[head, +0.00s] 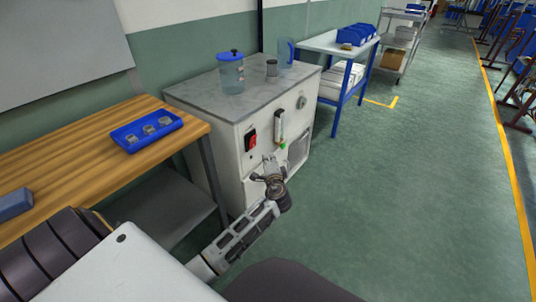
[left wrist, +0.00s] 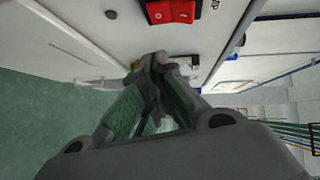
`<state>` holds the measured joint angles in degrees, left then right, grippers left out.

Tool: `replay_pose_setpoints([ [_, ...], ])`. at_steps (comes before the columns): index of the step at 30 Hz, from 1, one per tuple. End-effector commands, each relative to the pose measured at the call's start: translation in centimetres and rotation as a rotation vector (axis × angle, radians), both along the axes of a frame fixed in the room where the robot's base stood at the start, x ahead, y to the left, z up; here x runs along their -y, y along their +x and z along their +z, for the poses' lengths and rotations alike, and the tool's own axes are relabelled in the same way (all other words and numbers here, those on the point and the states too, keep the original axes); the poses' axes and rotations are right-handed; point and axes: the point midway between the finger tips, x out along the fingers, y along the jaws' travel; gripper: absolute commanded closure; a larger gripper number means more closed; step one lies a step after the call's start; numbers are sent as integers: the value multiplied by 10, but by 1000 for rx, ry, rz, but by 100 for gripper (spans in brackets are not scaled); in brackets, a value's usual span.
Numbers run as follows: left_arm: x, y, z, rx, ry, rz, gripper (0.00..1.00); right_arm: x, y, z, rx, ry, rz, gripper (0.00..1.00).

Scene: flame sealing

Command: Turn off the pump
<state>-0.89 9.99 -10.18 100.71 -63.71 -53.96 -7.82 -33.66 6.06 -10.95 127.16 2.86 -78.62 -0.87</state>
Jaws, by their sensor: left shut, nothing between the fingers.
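The pump unit looks to be the white cabinet (head: 232,178) with a grey top. A red rocker switch (head: 251,140) in a black frame is on its front panel. The switch also shows at the top of the left wrist view (left wrist: 172,10). A clear flow tube (head: 279,124) with a green knob (head: 283,146) is to its right. My left gripper (head: 268,170) is shut and empty in front of the panel, below and right of the switch. In the left wrist view its fingertips (left wrist: 163,62) are together, apart from the switch. My right gripper is out of view.
A blue-lidded jar (head: 231,74), a metal cup (head: 271,67) and a blue-handled jug (head: 286,53) stand on the cabinet top. A wooden table (head: 75,165) with a blue tray (head: 133,142) is at the left. Open green floor (head: 400,180) lies to the right.

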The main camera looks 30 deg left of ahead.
Motion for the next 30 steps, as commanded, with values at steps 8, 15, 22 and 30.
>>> replay_pose_setpoints([
  [8,21,-25,0,-1,-1,-1,100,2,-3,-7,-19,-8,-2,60],
  [15,30,-36,0,0,0,1,100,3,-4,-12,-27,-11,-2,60],
  [22,31,-37,0,1,1,1,100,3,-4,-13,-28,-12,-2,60],
  [30,31,-37,0,1,1,0,100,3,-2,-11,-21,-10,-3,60],
])
